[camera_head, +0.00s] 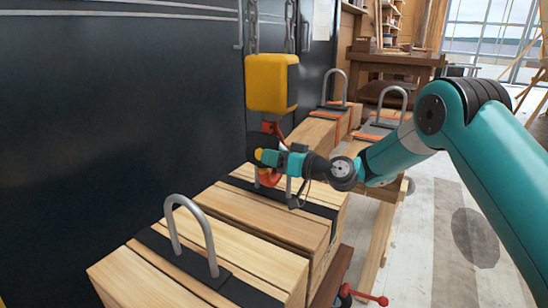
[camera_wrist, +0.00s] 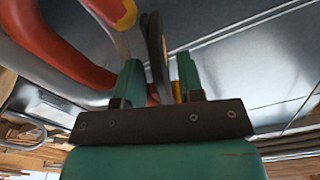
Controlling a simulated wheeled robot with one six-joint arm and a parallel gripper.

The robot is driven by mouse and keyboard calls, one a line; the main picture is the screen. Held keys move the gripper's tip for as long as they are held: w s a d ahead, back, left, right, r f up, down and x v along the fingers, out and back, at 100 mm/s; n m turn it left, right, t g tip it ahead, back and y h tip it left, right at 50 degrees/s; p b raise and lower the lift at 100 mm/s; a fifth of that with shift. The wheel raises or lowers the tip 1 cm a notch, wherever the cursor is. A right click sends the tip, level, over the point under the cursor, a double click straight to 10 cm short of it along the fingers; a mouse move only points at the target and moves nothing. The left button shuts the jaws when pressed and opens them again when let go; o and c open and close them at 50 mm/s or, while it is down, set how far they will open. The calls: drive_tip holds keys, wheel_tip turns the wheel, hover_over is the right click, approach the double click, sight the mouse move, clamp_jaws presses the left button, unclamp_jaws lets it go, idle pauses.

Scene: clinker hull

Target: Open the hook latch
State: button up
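The orange-red hook (camera_head: 269,181) hangs under the yellow hoist block (camera_head: 272,82); my gripper (camera_head: 262,156) hides much of its middle. In the wrist view the curved hook (camera_wrist: 72,62) fills the upper left, with a yellow patch on it. A thin dark plate, seemingly the hook latch (camera_wrist: 156,52), stands upright between the fingertips. My gripper (camera_wrist: 160,75) has its two teal fingers apart, with a gap on the right side of the plate. Whether the left finger touches the plate is unclear.
Wooden crates with dark straps stand below; the nearest bears a grey lifting loop (camera_head: 190,232). Another crate (camera_head: 270,215) lies under the hook, its loop mostly hidden. A dark metal wall (camera_head: 110,120) stands behind. Chains (camera_head: 253,30) rise from the block.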

clamp_jaws()
drive_tip(key=shift+r, duration=0.1)
wheel_tip(320, 180, up, 10)
drive_tip(key=s+a+m+p, duration=0.1)
drive_tip(key=s+m+p, duration=0.1)
drive_tip(key=m+p, duration=1.4)
drive_tip(key=shift+s+a+f+m, duration=0.2)
drive_tip(key=shift+s+a+m, duration=0.2)
drive_tip(key=shift+m, duration=0.8)
